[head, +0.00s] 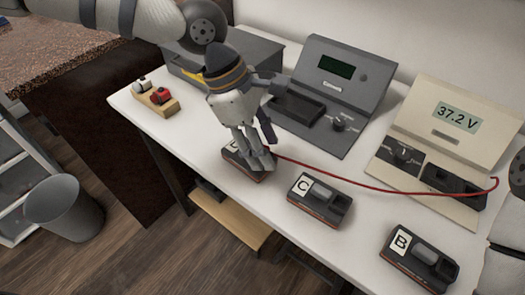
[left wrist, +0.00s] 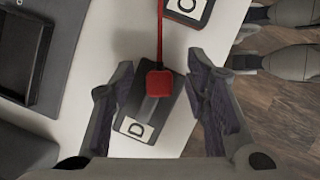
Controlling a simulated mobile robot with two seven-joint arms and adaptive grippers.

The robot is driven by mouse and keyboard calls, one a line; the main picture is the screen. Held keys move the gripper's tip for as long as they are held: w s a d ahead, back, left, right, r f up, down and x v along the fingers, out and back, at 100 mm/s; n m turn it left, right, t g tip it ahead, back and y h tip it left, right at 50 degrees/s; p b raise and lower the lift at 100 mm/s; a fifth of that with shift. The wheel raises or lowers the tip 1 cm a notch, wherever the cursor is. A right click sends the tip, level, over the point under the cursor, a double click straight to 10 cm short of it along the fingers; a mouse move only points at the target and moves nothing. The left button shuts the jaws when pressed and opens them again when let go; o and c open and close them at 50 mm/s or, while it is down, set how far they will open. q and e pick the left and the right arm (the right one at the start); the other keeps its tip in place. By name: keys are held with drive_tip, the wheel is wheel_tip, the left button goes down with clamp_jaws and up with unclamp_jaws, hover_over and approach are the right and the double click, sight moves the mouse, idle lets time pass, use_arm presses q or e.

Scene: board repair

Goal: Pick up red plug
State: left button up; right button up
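The red plug (left wrist: 160,83) shows in the left wrist view as a red block on module D (left wrist: 147,112), with a red cable (left wrist: 160,35) running from it toward the top. My left gripper (head: 260,155) points down at this module. In the left wrist view its two fingers are apart, one on each side of the plug, with visible gaps. In the head view the gripper hides the plug and part of the module. There the red cable curves right to the cream meter. My right arm shows at the right edge, but its gripper is not clearly seen.
Module C (head: 320,200) and module B (head: 420,258) lie along the front of the white table (head: 345,245). The cream meter (head: 445,125) reads 37.2 V. A grey device (head: 335,90) stands behind the gripper. A wooden block (head: 155,103) holds a white and a red piece.

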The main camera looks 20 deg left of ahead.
use_arm(q)
clamp_jaws()
drive_tip(key=shift+r, duration=0.1)
drive_tip(key=shift+w+r, duration=0.1)
drive_tip(key=shift+r, duration=0.25)
drive_tip(key=r, duration=0.3)
drive_tip(key=shift+s+d+r+p, duration=0.1)
drive_tip(key=shift+s+r+p, duration=0.2)
drive_tip(key=shift+s, duration=0.1)
drive_tip(key=s+d+r+p, duration=0.2)
drive_tip(key=s+r, duration=0.6)
drive_tip(key=s, duration=0.5)
drive_tip(key=shift+d+r, duration=0.25)
drive_tip(key=shift+d, duration=0.1)
use_arm(e)
drive_tip(key=shift+t, duration=0.9)
drive_tip(key=shift+w+r, duration=2)
drive_tip(key=shift+w, duration=0.1)
